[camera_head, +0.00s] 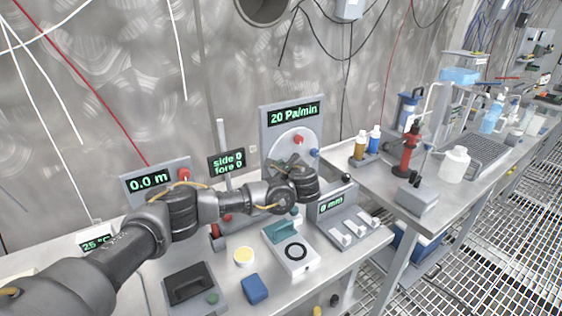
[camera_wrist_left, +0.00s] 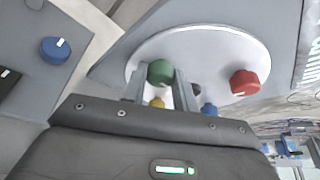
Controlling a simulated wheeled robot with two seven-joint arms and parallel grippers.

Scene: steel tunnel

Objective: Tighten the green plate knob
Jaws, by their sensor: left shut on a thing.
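The green knob (camera_wrist_left: 160,72) sits on a round white plate (camera_wrist_left: 210,48) in the left wrist view. My left gripper (camera_wrist_left: 159,82) is shut on it, one finger on each side. In the head view the white plate (camera_head: 285,148) is on a grey upright panel (camera_head: 270,116) with a display reading "20 Pa/min" (camera_head: 294,114). My left gripper (camera_head: 292,166) reaches the plate's lower part there and largely hides the green knob. A red knob (camera_head: 299,139) and a blue knob (camera_head: 314,153) also show at the plate. My right gripper is not in view.
A "0 mm" panel with white levers (camera_head: 347,238), a white device with a black ring (camera_head: 296,252), a blue block (camera_head: 254,289) and a yellow-topped cup (camera_head: 243,257) stand below my arm. A side table (camera_head: 440,183) with bottles is at right.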

